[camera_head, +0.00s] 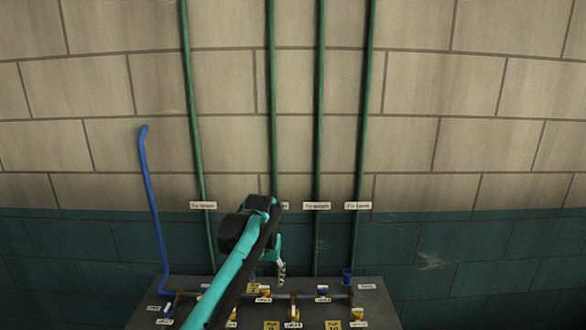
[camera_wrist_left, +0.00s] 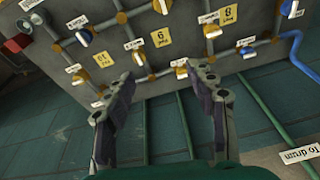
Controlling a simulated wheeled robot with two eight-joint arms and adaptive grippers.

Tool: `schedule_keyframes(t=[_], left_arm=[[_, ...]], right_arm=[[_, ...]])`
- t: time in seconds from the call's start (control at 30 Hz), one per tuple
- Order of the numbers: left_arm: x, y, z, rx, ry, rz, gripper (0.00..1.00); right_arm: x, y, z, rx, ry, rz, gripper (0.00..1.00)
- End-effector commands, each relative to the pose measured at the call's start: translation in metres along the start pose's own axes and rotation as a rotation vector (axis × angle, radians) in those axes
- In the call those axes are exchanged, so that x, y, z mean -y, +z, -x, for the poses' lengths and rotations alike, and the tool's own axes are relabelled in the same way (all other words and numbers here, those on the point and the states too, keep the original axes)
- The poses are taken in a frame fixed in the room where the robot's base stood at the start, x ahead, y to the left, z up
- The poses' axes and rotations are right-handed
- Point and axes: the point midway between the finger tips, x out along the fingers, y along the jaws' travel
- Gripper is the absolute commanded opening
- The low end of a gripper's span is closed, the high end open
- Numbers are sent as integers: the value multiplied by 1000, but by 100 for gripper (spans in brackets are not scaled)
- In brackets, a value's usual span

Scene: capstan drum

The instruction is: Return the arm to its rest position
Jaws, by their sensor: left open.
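My left arm (camera_head: 240,262), teal and black, reaches up from the bottom of the head view in front of the panel. My left gripper (camera_head: 281,270) hangs at its far end, above the panel's top. In the left wrist view the left gripper (camera_wrist_left: 163,75) shows two separate fingers with a clear gap and nothing between them. The grey pipe panel (camera_wrist_left: 160,30) lies beyond the fingertips. I cannot tell whether a fingertip touches it. My right gripper is in neither view.
The panel (camera_head: 190,288) carries pipes, several valves with blue and white handles, and yellow tags. Green pipes (camera_head: 318,120) run up the block wall (camera_head: 450,90). A blue pipe (camera_head: 150,190) rises at the left. The wall area to the right is clear.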

Motion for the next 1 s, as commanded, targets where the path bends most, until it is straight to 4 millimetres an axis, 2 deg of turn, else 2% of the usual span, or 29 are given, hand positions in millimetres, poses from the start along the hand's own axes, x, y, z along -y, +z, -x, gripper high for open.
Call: schedule_keyframes(t=[0.03,0.13,0.33,0.47,0.6,0.7,0.83,1.0], left_arm=[[9,20,8,-22,2,9,56],[22,56,21,-72,4,24,56],[44,140,28,-169,4,54,56],[53,198,18,-233,2,73,56],[59,260,-4,-300,-4,94,56],[61,295,-22,-341,-9,107,56],[62,324,-42,-377,-14,116,56],[63,338,-52,-395,-17,121,56]], right_arm=[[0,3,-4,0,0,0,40],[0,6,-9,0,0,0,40],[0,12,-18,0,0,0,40],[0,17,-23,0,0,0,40],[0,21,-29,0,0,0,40],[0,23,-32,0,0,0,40],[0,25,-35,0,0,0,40],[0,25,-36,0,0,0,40]])
